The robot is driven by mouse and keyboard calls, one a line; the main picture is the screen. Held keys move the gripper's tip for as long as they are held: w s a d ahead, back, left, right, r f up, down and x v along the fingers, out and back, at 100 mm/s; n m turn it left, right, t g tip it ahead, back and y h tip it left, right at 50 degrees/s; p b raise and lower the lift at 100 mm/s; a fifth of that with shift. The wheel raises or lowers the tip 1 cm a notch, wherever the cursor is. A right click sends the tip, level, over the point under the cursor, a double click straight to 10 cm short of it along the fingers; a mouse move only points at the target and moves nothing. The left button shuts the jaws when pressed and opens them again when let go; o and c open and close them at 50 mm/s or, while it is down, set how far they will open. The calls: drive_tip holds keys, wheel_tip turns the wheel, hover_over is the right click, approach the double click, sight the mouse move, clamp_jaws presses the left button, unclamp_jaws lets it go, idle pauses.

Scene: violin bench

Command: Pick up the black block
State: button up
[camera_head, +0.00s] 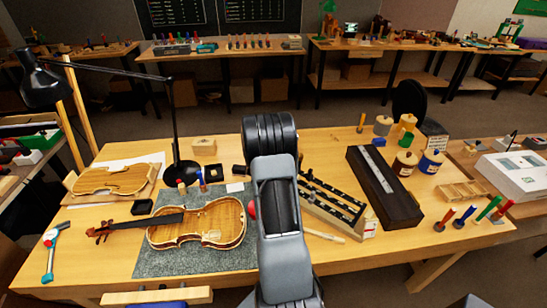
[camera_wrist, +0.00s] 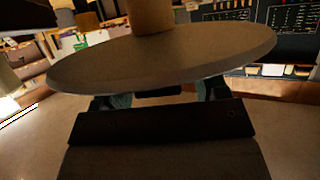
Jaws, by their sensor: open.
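In the head view a small black block (camera_head: 142,207) lies flat on the bench, near the violin's neck at the left. Another small dark block (camera_head: 240,170) lies further back, just left of my arm; I cannot tell which is the task's block. My gripper (camera_wrist: 165,93) shows in the wrist view, its fingers apart and partly covered by a large brown round disc (camera_wrist: 160,58) with a post on top. I see neither block in the wrist view. In the head view my arm hides the gripper.
A violin (camera_head: 205,225) lies on a grey mat (camera_head: 180,263). A black lamp (camera_head: 176,125) stands behind it. Right of my arm are a slotted rack (camera_head: 332,205), a long dark case (camera_head: 385,190) and several jars (camera_head: 405,163).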

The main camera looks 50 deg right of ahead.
drive_tip(key=c, duration=1.1)
drive_tip(key=shift+w+r, duration=0.1)
drive_tip(key=shift+r, duration=0.5)
drive_tip(key=s+r+b, duration=0.1)
drive_tip(key=s+r, duration=0.3)
drive_tip(key=s+a+r+b, duration=0.1)
drive_tip(key=s+r, duration=0.3)
drive_tip(key=s, duration=0.1)
drive_tip(key=s+a+r+b, duration=0.1)
drive_tip(key=s+r, duration=0.2)
drive_tip(key=s, duration=0.2)
drive_tip(key=shift+a+r, duration=0.25)
drive_tip(key=shift+r, duration=0.15)
